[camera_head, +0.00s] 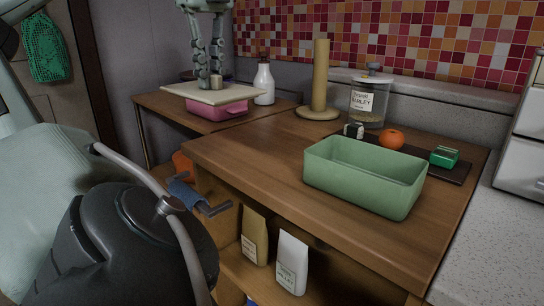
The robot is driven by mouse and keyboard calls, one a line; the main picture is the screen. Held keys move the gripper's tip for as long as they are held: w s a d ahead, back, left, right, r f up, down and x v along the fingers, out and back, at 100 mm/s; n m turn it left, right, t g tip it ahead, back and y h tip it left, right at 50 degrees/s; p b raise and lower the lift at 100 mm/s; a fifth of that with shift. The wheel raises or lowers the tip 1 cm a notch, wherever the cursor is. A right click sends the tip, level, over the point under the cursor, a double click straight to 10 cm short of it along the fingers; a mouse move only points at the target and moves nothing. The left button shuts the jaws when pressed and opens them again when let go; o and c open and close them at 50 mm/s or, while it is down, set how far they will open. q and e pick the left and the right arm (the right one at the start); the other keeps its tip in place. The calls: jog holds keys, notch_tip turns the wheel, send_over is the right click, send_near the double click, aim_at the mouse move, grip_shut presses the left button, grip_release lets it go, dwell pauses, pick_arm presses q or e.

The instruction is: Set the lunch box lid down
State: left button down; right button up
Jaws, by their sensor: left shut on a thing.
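A flat cream lid (180,91) with a small knob (216,80) is level above a pink box (205,108) on the far left side table. My left gripper (216,82) points down from the top of the head view and is shut on the knob. The lid covers most of the pink box's top; I cannot tell whether it rests on it or hovers just above. An open, empty green box (365,176) stands on the nearer wooden counter. My right gripper is not in view.
A white bottle (264,85) stands right of the lid. On the wooden counter (255,160) are an upright wooden holder (320,80), a glass jar (369,102), an orange (391,139) and a small green object (444,156). The counter's left part is clear.

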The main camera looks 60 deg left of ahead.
aim_at(228, 86)
pick_arm(q)
jog(key=shift+s+a+f, duration=0.15)
jog(key=shift+s+f, duration=0.05)
jog(key=shift+f, duration=0.45)
jog(key=shift+w+f, duration=0.25)
jog(key=shift+f, duration=0.05)
jog(key=w+f, duration=0.2)
jog(key=w, duration=0.1)
jog(key=w+f, duration=0.1)
jog(key=w, duration=0.1)
jog(key=w+f, duration=0.2)
jog(key=w, duration=0.1)
jog(key=w+f, duration=0.1)
jog(key=w, duration=0.2)
jog(key=shift+f, duration=0.55)
notch_tip(228, 86, down, 4)
jog(key=shift+r+b, duration=0.25)
jog(key=shift+b, duration=0.4)
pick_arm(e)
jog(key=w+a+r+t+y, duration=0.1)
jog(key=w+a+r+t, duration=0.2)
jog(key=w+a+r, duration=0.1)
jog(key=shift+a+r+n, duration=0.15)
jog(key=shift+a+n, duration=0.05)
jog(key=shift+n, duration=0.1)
pick_arm(q)
jog(key=c, duration=1.6)
grip_release()
jog(key=shift+f, duration=0.15)
